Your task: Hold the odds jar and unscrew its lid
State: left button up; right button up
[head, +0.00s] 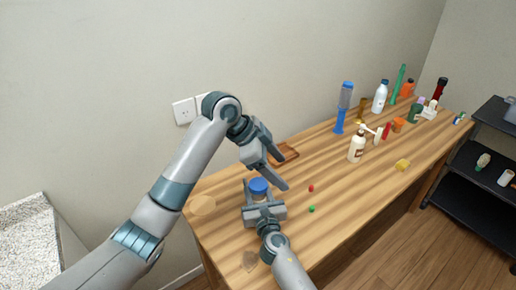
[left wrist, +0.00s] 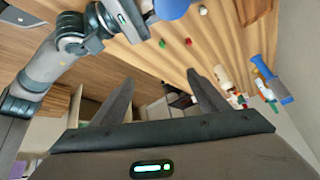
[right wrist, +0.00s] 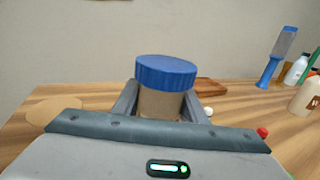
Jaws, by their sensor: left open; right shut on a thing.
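The odds jar (right wrist: 160,104) has a tan see-through body and a ribbed blue lid (right wrist: 166,72). It stands upright on the wooden table, and the lid sits on it. My right gripper (head: 262,198) is shut around the jar body below the lid. In the right wrist view its fingers lie on either side of the jar. My left gripper (head: 284,174) is open and empty, above and to the right of the lid, apart from it. In the left wrist view the blue lid (left wrist: 172,8) shows only at the top edge, outside the fingers.
A small red piece (head: 311,188) and a green piece (head: 311,208) lie right of the jar. A brown wooden tray (head: 290,154) lies behind it. A blue brush (head: 343,105), a pump bottle (head: 356,150) and other bottles stand farther right. A black shelf (head: 480,160) is at far right.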

pick_arm(q)
jog(key=m, duration=0.1)
notch_tip(320, 180, up, 3)
jog(key=m+g+y, duration=0.1)
jog(key=m+y, duration=0.1)
jog(key=y, duration=0.5)
send_over(258, 184)
jog(key=shift+w+f, duration=0.1)
jog(key=shift+f, duration=0.1)
notch_tip(258, 184, down, 12)
jog(key=shift+r, duration=0.1)
dwell(0.5)
jog(key=c, duration=1.1)
